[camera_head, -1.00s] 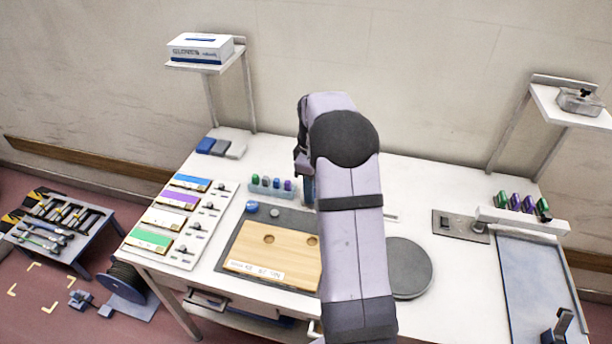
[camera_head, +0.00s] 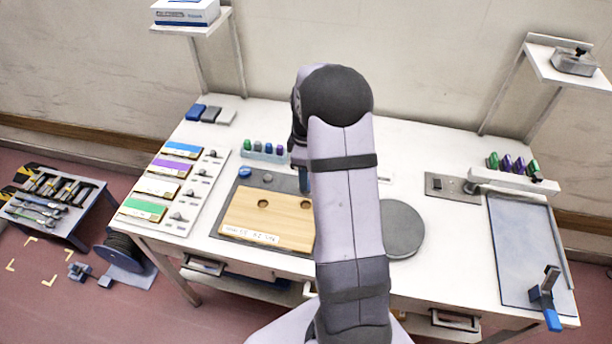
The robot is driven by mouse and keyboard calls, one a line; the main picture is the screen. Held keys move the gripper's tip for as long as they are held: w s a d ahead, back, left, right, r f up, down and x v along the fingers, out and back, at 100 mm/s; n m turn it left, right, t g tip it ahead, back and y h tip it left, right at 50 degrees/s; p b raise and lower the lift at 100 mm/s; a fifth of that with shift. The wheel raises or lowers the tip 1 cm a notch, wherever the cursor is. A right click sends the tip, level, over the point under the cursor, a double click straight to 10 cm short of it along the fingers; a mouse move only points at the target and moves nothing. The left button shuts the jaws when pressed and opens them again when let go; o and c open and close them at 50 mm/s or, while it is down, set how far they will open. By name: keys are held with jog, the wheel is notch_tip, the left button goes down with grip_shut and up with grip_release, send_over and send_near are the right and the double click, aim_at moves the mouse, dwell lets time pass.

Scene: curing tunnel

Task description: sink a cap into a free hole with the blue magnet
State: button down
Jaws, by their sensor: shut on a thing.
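My gripper (camera_head: 302,172) is mostly hidden behind my own arm, at the back right of the wooden board. A dark blue upright piece shows just below it, apparently the blue magnet (camera_head: 305,184), held in the jaws; its lower end is hard to make out. The wooden board (camera_head: 240,222) lies on a dark grey mat (camera_head: 222,229) and shows two round holes, a left hole (camera_head: 263,204) and a right hole (camera_head: 306,205). A blue round piece (camera_head: 245,172) and a small grey cap (camera_head: 267,178) sit on the mat behind the board. My arm covers the board's right side.
A rack (camera_head: 262,156) with several coloured pieces stands behind the mat. A panel with coloured strips (camera_head: 170,185) is at the left. A dark round disc (camera_head: 402,229) is right of my arm. A second rack (camera_head: 515,181) and a grey tray (camera_head: 520,250) are at the far right.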

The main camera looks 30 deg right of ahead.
jog(key=shift+f+b, duration=1.6)
jog(key=shift+f, duration=0.4)
jog(key=shift+f+b, duration=0.6)
jog(key=shift+f, duration=0.5)
jog(key=shift+f, duration=0.85)
dwell(1.0)
jog(key=shift+s+a+f, duration=0.1)
jog(key=shift+s+a, duration=0.1)
jog(key=shift+s, duration=0.05)
dwell(1.2)
jog(key=shift+w+r+p, duration=0.1)
jog(key=shift+r+p, duration=2.6)
jog(key=shift+r, duration=0.9)
